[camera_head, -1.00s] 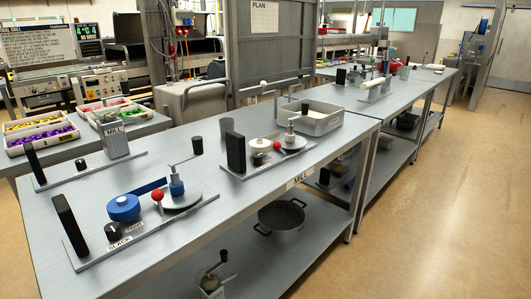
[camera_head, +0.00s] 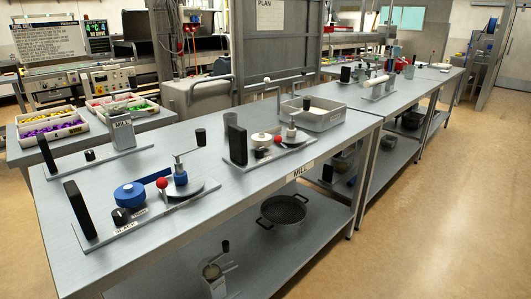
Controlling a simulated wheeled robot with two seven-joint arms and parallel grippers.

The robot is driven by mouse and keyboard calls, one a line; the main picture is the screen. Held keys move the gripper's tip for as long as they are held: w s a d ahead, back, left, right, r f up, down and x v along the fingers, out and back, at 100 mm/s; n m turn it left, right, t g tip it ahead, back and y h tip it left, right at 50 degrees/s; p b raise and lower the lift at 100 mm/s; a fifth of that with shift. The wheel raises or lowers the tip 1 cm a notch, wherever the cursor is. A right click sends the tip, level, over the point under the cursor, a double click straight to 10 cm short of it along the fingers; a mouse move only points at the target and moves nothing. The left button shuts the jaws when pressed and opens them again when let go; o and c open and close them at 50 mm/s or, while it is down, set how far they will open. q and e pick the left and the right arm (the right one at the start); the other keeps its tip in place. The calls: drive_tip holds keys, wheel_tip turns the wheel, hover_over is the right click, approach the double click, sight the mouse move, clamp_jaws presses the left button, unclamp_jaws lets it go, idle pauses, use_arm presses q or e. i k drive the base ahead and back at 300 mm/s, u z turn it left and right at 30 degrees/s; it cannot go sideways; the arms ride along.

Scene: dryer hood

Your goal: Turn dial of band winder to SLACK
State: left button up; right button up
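The near band winder (camera_head: 150,208) sits on a grey base plate at the front left of the bench. It has a blue spool (camera_head: 130,195), a blue band running to a blue hub on a round grey plate, a crank with a black grip and a red ball knob (camera_head: 162,183). Its small black dial (camera_head: 120,216) stands in front of the spool, between labels; one reads SLACK, the other is too small to read surely. The dial's pointing direction is too small to tell. A black upright plate (camera_head: 81,210) stands at the base's left end. Neither gripper is in view.
A similar winder with a white spool (camera_head: 261,139) stands farther right on the bench (camera_head: 250,180). A device marked MILL (camera_head: 122,134) stands behind left, and a grey tray (camera_head: 318,118) sits at the back. The floor (camera_head: 440,220) on the right is clear.

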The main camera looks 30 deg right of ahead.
sight(259, 151)
drive_tip(key=k, duration=1.1)
drive_tip(key=z, duration=0.7)
drive_tip(key=i, duration=0.9)
drive_tip(key=z, duration=0.2)
